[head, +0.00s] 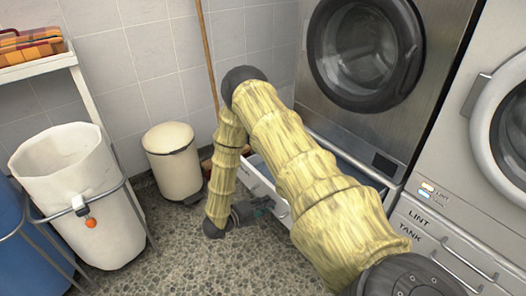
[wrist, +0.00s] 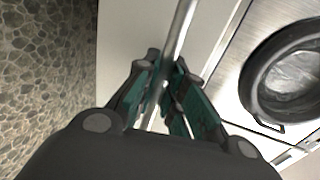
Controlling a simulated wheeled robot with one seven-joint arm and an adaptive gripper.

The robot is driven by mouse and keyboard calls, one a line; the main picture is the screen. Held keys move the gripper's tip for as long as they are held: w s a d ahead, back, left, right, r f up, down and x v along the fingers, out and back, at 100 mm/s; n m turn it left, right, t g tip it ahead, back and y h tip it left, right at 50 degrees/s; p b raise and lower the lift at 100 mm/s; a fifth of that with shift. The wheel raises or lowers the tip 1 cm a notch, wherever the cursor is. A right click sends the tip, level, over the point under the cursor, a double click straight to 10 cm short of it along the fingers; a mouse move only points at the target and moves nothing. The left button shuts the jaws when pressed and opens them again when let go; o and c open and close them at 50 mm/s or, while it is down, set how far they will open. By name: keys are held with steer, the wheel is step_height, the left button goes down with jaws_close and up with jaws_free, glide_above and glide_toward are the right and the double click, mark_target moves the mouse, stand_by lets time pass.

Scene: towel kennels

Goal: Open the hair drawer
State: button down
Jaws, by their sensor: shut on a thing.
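The hair drawer (head: 259,176) is the pale drawer low under the left machine in the head view. Its front stands out from the machine, so it is at least partly open; my arm hides much of it and any label. My gripper (head: 258,207) is low at the drawer front. In the wrist view my gripper (wrist: 165,90) has its green-padded fingers shut on the drawer's metal bar handle (wrist: 181,30), one finger on each side. The pale drawer front (wrist: 214,30) lies just right of the bar there.
The left machine (head: 428,95) has a round door. A cream bin (head: 173,165), a white laundry bag (head: 70,175) and a broom handle (head: 207,50) stand left. Stony floor (head: 190,245) is clear in front.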

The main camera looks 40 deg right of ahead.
steer(key=c, duration=1.5)
jaws_free()
steer(key=v, duration=1.2)
steer(key=shift+w, duration=0.1)
